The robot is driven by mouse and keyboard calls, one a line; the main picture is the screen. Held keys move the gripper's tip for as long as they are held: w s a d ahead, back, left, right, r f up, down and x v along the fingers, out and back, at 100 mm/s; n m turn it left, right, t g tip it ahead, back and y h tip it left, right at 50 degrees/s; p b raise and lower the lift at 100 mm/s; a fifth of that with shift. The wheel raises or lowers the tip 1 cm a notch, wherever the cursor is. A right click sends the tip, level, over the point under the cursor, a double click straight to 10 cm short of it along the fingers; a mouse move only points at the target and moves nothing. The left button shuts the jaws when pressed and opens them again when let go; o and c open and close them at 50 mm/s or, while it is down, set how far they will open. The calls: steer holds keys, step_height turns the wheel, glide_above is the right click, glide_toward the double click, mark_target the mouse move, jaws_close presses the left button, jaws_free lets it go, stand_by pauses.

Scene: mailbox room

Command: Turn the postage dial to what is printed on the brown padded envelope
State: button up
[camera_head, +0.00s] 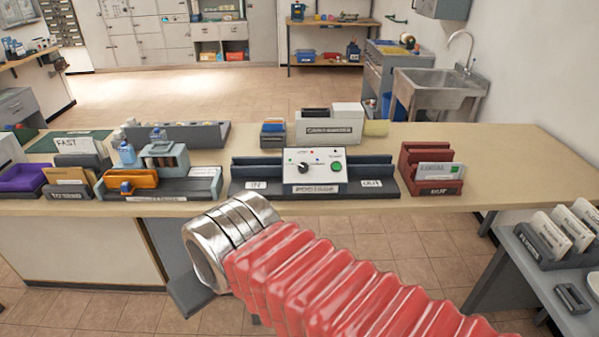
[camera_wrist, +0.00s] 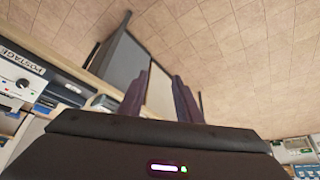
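The postage machine (camera_head: 326,168) is a white box with a black dial (camera_head: 303,168), small coloured marks and a green button, on a dark stand labelled POSTAGE at the middle of the counter. The dial also shows at the left edge of the wrist view (camera_wrist: 22,83), tilted. The dial's setting is too small to read. A tan envelope (camera_head: 66,173) stands in a dark rack at the counter's left; I cannot tell if it is the padded one, and no print on it is legible. My gripper (camera_wrist: 160,92) is open and empty, its dark fingers apart, pointing towards the floor, away from the dial.
A red rack (camera_head: 433,170) with envelopes stands right of the machine. An orange tape dispenser (camera_head: 132,181) and a purple tray (camera_head: 22,178) are on the left. The counter's right end (camera_head: 520,160) is bare. A side table (camera_head: 575,325) with envelopes is at right.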

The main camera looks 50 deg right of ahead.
steer(key=shift+o, duration=0.4)
steer(key=shift+o, duration=0.7)
steer(key=shift+w, duration=0.1)
steer(key=shift+o, duration=0.7)
steer(key=shift+w+d, duration=0.25)
steer(key=shift+w, duration=0.05)
steer(key=w+d+f+m+t+h, duration=0.2)
steer(key=w+d+f+t, duration=0.1)
steer(key=w+d, duration=0.65)
steer(key=w+d+f+m+t+h, duration=0.2)
steer(key=w+d+f+h, duration=0.1)
steer(key=w+d, duration=0.6)
steer(key=s+d+f+m+t+h, duration=0.1)
steer(key=s+d+f+m+h, duration=0.1)
steer(key=d, duration=0.7)
steer(key=s+d+f+m+t+h, duration=0.2)
steer(key=s+d+f+h, duration=0.1)
steer(key=d, duration=0.7)
steer(key=shift+s+f+h, duration=0.3)
steer(key=shift+s+h, duration=0.5)
steer(key=shift+s, duration=0.35)
steer(key=shift+w, duration=0.2)
